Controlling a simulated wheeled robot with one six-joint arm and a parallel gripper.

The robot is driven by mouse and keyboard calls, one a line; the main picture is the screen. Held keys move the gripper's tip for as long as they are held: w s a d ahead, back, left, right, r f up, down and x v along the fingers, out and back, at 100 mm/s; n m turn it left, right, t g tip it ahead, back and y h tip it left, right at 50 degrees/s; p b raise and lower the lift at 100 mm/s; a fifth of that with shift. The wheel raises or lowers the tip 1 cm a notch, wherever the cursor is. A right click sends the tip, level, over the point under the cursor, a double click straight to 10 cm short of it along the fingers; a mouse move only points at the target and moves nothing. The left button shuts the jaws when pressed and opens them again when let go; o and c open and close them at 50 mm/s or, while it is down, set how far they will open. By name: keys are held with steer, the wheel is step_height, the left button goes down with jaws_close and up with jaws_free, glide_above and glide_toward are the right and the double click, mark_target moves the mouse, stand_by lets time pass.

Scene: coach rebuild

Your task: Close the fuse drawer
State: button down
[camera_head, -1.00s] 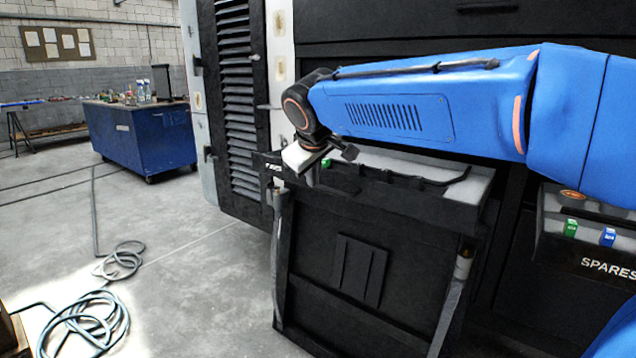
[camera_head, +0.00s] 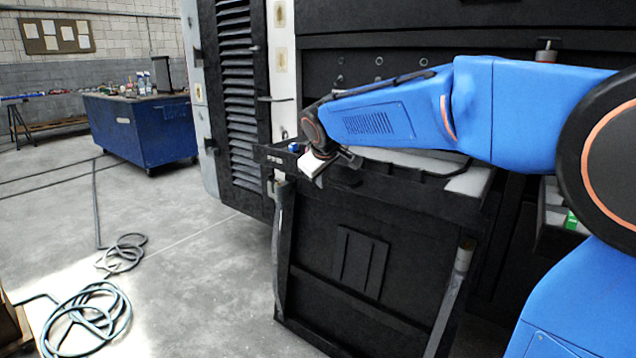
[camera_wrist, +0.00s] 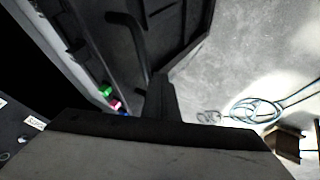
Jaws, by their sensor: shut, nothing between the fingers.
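The fuse drawer (camera_head: 390,192) is a black tray with a dark front, pulled out from the dark coach side in the head view. A small label, too small to read, sits at its left corner, near a blue fuse (camera_head: 293,147). My gripper (camera_wrist: 160,84) is shut and empty. In the head view its pale wrist part is over the left part of the drawer, and the fingers are hidden. In the wrist view green (camera_wrist: 105,90) and red (camera_wrist: 115,104) fuses lie left of the fingers, and a black bar handle (camera_wrist: 129,38) is beyond. I cannot tell whether the fingers touch the drawer.
A black folded-down panel (camera_head: 362,262) with grey struts hangs below the drawer. A second tray with a green fuse (camera_head: 571,220) is at the right, partly behind my arm. A coiled hose (camera_head: 88,318) lies on the floor at left. A blue workbench (camera_head: 140,128) stands farther back.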

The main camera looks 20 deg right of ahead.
mark_target(367, 161)
steer(key=shift+d, duration=0.1)
stand_by(0.3)
steer(key=w+d, duration=0.5)
steer(key=d, duration=0.2)
steer(key=w+d, duration=0.6)
steer(key=d, duration=0.1)
steer(key=w+d, duration=0.5)
steer(key=d, duration=0.2)
steer(key=shift+w, duration=0.25)
steer(key=shift+w+d+r, duration=0.1)
